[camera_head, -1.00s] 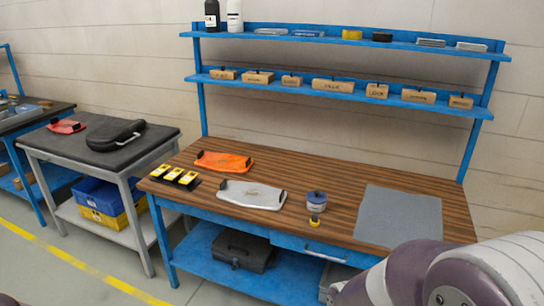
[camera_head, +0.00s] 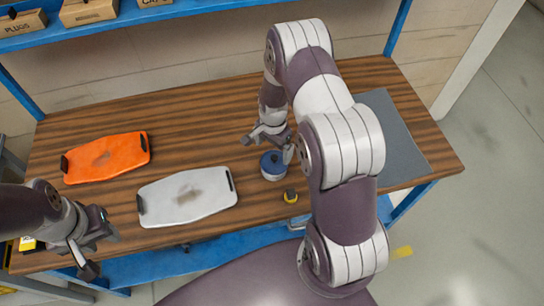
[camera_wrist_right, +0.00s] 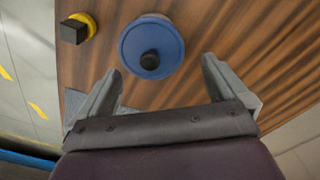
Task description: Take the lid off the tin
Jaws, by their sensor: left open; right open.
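The tin (camera_head: 273,177) stands upright on the wooden bench, with its round blue lid (camera_head: 266,164) on top. In the right wrist view the lid (camera_wrist_right: 168,38) is seen from above, with a black knob (camera_wrist_right: 149,60) in its middle. My right gripper (camera_head: 268,145) is open beside the tin at its far side, partly overlapping it in the head view. In the wrist view its two fingers point toward the lid, one to each side, and nothing is between them. My left gripper (camera_head: 99,250) is open and empty over the bench's front left edge.
A yellow and black piece (camera_head: 291,196) stands close in front of the tin. A pale grey tray (camera_head: 205,197) lies left of it and an orange tray (camera_head: 107,158) farther left. A grey mat (camera_head: 402,150) covers the right end. The shelf (camera_head: 190,8) runs along the back.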

